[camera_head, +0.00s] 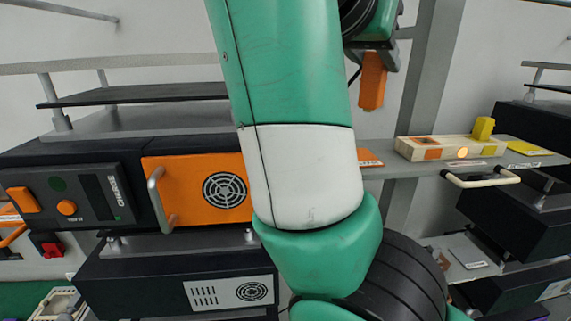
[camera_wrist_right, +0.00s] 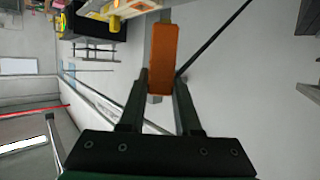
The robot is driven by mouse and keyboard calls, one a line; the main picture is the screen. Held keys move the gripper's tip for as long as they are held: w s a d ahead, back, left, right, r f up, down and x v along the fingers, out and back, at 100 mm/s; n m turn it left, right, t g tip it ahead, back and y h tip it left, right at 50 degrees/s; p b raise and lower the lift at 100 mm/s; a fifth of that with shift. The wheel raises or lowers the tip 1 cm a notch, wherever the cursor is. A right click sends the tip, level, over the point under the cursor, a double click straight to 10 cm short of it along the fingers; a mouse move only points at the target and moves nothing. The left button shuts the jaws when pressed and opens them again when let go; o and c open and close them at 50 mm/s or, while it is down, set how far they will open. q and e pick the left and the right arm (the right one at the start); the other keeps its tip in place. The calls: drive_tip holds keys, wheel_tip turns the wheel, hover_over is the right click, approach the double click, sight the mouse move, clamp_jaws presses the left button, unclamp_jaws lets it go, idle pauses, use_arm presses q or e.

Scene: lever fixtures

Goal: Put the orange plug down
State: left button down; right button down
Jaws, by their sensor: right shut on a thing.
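The orange plug (camera_head: 372,82) hangs upright in the air at the upper right of the head view, below my right gripper (camera_head: 374,50). In the right wrist view, the two dark fingers of the right gripper (camera_wrist_right: 161,82) are shut on the sides of the orange plug (camera_wrist_right: 163,55). The plug extends beyond the fingertips and touches nothing else that I can see. My left gripper is not in view.
A grey shelf (camera_head: 385,155) holds a cream block (camera_head: 440,149) with an orange patch and a glowing round light. A yellow plug (camera_head: 483,128) stands at its right end. An orange panel (camera_head: 195,190) with a handle is at left. My green arm hides the middle.

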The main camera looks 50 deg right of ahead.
drive_tip(key=shift+a, duration=0.15)
drive_tip(key=w+d+f+p, duration=0.1)
drive_tip(key=w+d+f, duration=0.1)
drive_tip(key=d+f, duration=0.2)
drive_tip(key=w+d+f+p, duration=0.2)
drive_tip(key=d+f, duration=0.2)
drive_tip(key=w+d+f+p, duration=0.2)
drive_tip(key=d+f, duration=0.2)
drive_tip(key=shift+d+f, duration=0.25)
drive_tip(key=shift+d, duration=0.15)
drive_tip(key=shift+f, duration=0.2)
drive_tip(key=shift+f, duration=0.1)
